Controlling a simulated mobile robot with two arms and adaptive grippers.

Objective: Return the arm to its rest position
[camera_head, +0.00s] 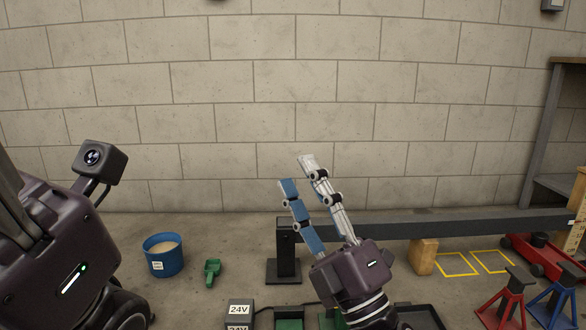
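My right gripper (298,172) rises from the lower middle with its two fingers pointing up and slightly left. My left gripper (14,205) is close to the camera at the left edge. Its dark body shows a lit green light, and its fingers are cut off by the frame edge, so their opening cannot be told.
A blue bucket (164,261) with pale contents and a green scoop (212,272) stand on the floor. A dark horizontal beam (460,222) spans behind my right gripper. A wooden block (422,256), yellow floor outlines, red stand (503,305) and blue stand (556,305) are right. A 24V box (239,308) is below.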

